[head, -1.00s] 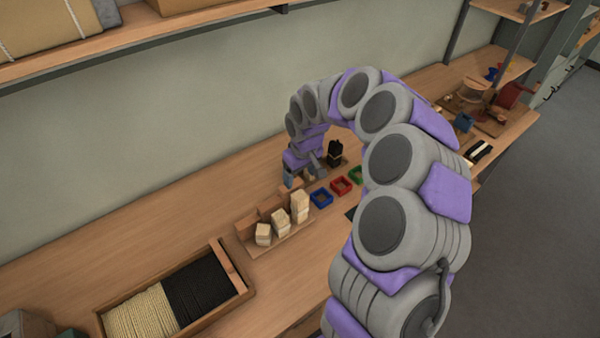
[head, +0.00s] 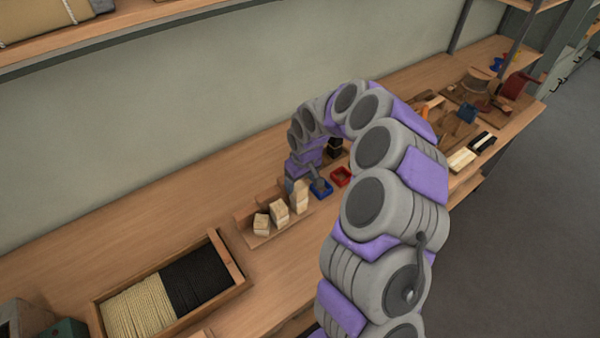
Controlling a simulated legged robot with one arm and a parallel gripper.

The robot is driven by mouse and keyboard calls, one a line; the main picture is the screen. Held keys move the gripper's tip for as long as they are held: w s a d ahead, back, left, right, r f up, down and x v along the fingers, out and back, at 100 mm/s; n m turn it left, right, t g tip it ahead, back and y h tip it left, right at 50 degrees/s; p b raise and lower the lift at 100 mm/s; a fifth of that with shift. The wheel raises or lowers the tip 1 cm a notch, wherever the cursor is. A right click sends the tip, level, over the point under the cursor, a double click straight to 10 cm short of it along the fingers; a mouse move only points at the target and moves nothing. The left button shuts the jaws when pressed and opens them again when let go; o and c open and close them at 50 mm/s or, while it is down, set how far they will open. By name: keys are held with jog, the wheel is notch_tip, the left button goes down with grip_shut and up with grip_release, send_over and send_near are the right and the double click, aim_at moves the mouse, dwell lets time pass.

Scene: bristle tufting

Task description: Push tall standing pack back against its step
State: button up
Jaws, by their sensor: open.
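Three pale bristle packs of rising height stand in a row on a wooden stepped holder (head: 246,232). The short pack (head: 262,225) is at the left, the middle pack (head: 279,213) is in between, and the tall pack (head: 299,199) is at the right end. My gripper (head: 305,186) is open and low at the tall pack, pointing down from my arched arm. Its fingers appear at the back and right of the pack's top; I cannot tell whether they touch it. The step behind the tall pack is mostly hidden by the gripper.
Blue (head: 321,190) and red (head: 341,176) small trays lie just right of the holder. A dark object (head: 335,148) stands behind them, partly hidden by my arm. A wooden box (head: 238,262) of pale and black bristles is at the front left. The bench behind the holder is clear.

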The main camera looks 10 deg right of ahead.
jog(key=f, duration=0.2)
jog(key=f+b, duration=0.1)
jog(key=f, duration=0.2)
jog(key=w+a+f, duration=0.1)
jog(key=f, duration=0.2)
jog(key=shift+f, duration=0.15)
jog(key=shift+d+f, duration=0.1)
jog(key=shift+d, duration=0.05)
jog(key=shift+d, duration=0.1)
jog(key=shift+c, duration=0.4)
jog(key=c, duration=1)
jog(key=shift+w+a, duration=0.25)
jog(key=shift+w, duration=0.3)
jog(key=o, duration=1.2)
jog(key=shift+w, duration=0.1)
jog(key=shift+c, duration=0.2)
jog(key=shift+a, duration=0.1)
